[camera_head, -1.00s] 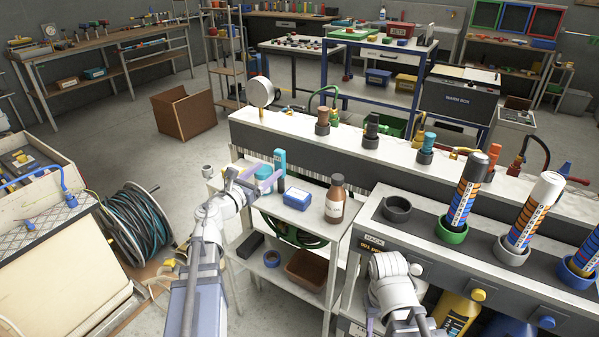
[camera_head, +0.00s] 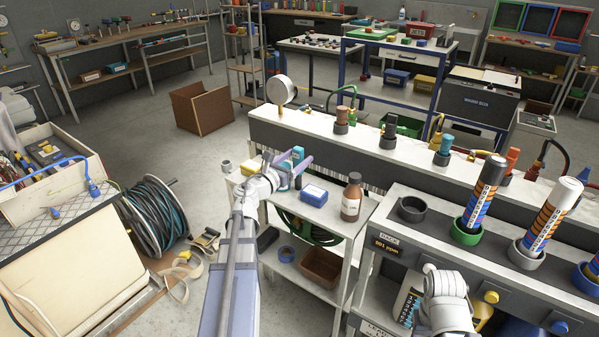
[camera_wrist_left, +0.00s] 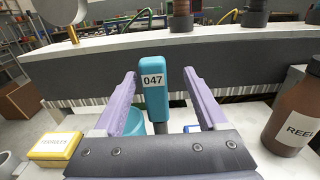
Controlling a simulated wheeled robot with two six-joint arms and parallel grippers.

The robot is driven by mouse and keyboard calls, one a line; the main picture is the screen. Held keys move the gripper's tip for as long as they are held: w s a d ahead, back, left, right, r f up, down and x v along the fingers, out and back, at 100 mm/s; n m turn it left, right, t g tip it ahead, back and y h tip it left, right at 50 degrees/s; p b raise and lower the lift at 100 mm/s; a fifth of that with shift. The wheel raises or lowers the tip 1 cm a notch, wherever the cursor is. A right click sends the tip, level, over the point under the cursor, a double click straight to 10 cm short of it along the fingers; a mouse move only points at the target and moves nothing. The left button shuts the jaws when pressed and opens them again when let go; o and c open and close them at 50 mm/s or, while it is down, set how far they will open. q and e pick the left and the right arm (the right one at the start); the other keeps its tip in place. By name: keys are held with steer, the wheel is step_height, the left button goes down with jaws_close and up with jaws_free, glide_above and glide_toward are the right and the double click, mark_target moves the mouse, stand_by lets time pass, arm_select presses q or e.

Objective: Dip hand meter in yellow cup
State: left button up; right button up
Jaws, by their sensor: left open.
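The hand meter (camera_wrist_left: 156,88) is a teal upright device labelled 047. It stands between the two purple fingers of my left gripper (camera_wrist_left: 156,100) in the left wrist view, with a gap on each side. In the head view the left gripper (camera_head: 287,163) is over the small white cart, and the meter (camera_head: 298,162) shows partly behind it. A teal cup (camera_wrist_left: 134,122) stands close to the meter, partly hidden by the left finger. I see no cup that is clearly yellow. My right arm is at the lower right; its gripper is out of view.
The cart top (camera_head: 329,222) also holds a blue box (camera_head: 313,195), a brown bottle (camera_head: 351,198) and a yellow labelled box (camera_wrist_left: 55,146). A grey cup (camera_head: 226,167) is at its left edge. A long bench ledge (camera_head: 310,128) rises behind. A rack (camera_head: 395,230) stands right.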

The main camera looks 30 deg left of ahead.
arm_select(q)
steer(key=shift+w+a+r, duration=0.1)
steer(key=shift+w+r, duration=0.05)
steer(key=shift+w, duration=0.2)
steer(key=w, duration=0.4)
steer(key=shift+w+a+r, duration=0.1)
steer(key=shift+w+r, duration=0.05)
steer(key=shift+w, duration=0.05)
steer(key=shift+c, duration=0.2)
jaws_close()
stand_by(0.4)
